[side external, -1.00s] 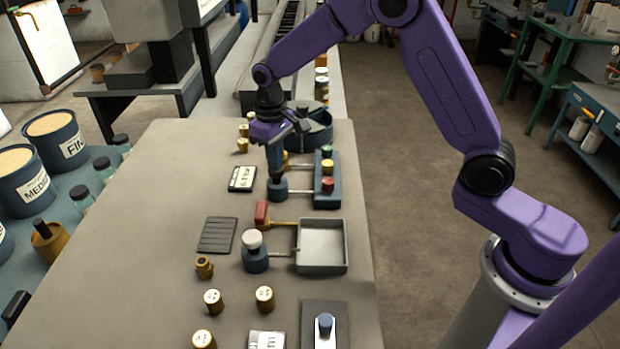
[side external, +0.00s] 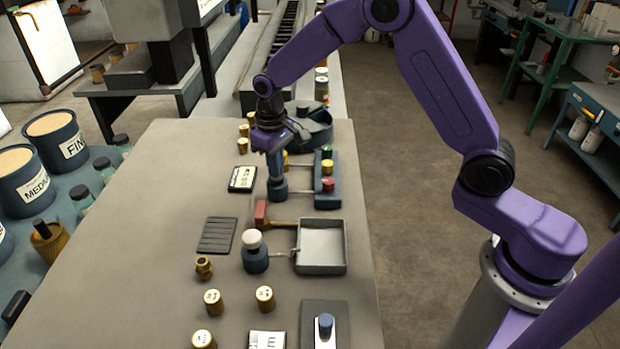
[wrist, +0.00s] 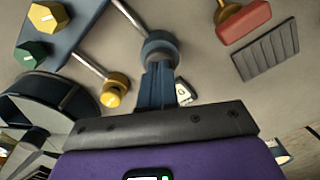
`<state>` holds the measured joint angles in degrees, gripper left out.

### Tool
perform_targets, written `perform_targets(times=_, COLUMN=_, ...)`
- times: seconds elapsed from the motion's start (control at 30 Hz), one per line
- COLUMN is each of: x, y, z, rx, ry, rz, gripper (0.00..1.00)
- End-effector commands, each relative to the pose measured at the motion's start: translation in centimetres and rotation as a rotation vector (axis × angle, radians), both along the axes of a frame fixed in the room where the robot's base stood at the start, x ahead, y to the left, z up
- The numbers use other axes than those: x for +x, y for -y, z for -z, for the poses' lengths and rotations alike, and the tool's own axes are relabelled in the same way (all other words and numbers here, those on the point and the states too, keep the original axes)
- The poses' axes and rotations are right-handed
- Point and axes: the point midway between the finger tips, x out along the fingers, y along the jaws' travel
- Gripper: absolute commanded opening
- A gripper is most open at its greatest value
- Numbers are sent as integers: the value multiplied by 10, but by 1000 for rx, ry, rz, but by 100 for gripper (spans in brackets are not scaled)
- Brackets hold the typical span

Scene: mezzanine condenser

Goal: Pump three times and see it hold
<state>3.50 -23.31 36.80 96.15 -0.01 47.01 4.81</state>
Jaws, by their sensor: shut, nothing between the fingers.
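A small blue pump body (side external: 278,192) stands on the bench, joined by a thin rod to a blue block (side external: 327,186) with green, yellow and red knobs. My gripper (side external: 277,179) points straight down with shut fingers, its tips at the top of this pump body. No knob shows above the body; the fingers cover its top. In the wrist view the fingertips (wrist: 159,66) meet the round blue pump body (wrist: 160,46). Whether they touch its inside is hidden. A second blue pump (side external: 255,258) with a raised white knob stands nearer, linked to a shallow grey tray (side external: 321,271).
A red-headed mallet (side external: 261,213) lies between the two pumps. A dark ribbed pad (side external: 217,235) and a labelled gauge-like card (side external: 242,179) lie to the left. Several brass weights (side external: 265,298) stand in front. A round blue tray (side external: 318,133) sits behind. The bench's left side is clear.

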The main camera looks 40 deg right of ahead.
Motion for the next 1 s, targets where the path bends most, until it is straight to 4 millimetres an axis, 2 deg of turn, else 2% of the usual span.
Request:
perform_targets(times=0.23, x=0, y=0, z=-4, rx=-1, ry=-2, rz=0, gripper=0)
perform_targets(times=1.0, x=0, y=0, z=-55, rx=0, ry=0, rz=0, gripper=0)
